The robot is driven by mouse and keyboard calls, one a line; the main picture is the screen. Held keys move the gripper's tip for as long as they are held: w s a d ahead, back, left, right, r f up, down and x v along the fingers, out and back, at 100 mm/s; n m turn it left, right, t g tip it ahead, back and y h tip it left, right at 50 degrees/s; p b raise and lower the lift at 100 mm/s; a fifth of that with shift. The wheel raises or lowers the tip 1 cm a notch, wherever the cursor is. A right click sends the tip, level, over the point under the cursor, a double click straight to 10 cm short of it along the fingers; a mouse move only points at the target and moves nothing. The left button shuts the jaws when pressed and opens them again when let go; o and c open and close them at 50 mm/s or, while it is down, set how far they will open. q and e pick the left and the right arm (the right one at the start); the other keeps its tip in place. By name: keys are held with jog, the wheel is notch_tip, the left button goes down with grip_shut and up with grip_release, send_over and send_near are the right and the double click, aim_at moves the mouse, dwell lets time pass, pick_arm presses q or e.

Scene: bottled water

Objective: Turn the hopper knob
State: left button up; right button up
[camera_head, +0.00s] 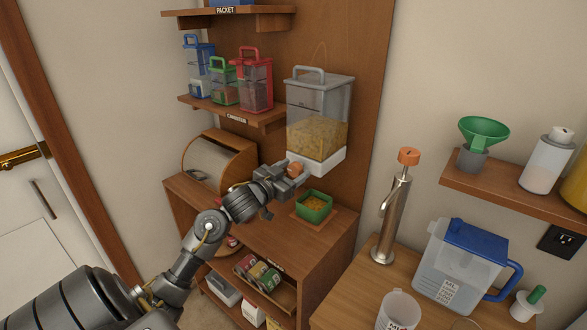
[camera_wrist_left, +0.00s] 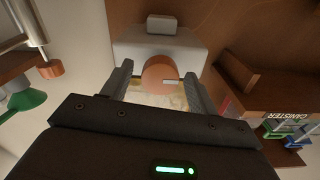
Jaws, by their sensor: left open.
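The hopper (camera_head: 318,118) is a clear bin of yellow grains with a grey lid and a white base, mounted on the brown back panel. Its orange-brown round knob (camera_head: 295,169) is at the front of the white base. My left gripper (camera_head: 291,178) is open at the knob. In the left wrist view the knob (camera_wrist_left: 159,74) sits between the two fingers of my left gripper (camera_wrist_left: 158,80), with a gap showing on each side. A pale mark shows on the knob's face. My right gripper is out of view.
A wooden bread box (camera_head: 219,160) stands left of my gripper on the cabinet. Canisters (camera_head: 256,80) stand on the shelf above. To the right are a tap with an orange top (camera_head: 396,206), a blue-lidded pitcher (camera_head: 459,265) and a shelf with a green funnel (camera_head: 483,131).

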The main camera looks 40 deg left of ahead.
pick_arm(q)
jog(key=shift+w, duration=0.35)
jog(key=shift+c, duration=0.3)
jog(key=c, duration=0.9)
jog(key=shift+m, duration=0.4)
jog(key=m+b, duration=0.1)
jog(key=m, duration=0.2)
jog(key=shift+f+m, duration=0.1)
jog(key=shift+m, duration=0.2)
jog(key=shift+d+m+b, duration=0.1)
jog(key=shift+m+b, duration=0.9)
jog(key=shift+m, duration=1.2)
